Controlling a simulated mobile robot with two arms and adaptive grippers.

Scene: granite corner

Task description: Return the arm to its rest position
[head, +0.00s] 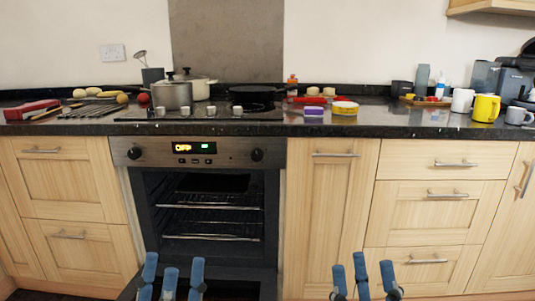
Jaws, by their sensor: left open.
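My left gripper (172,277) is at the bottom of the head view, in front of the open oven. Its blue fingers are spread and hold nothing that I can see. My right gripper (363,275) is at the bottom too, in front of the wooden cabinets right of the oven. Its blue fingers are also spread, with nothing seen between them. The arms behind both grippers are below the picture edge.
The oven (208,220) is open, its racks showing and its door lowered behind my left gripper. The black counter (420,121) holds pots, a pan, food and mugs. Cabinets with bar handles flank the oven.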

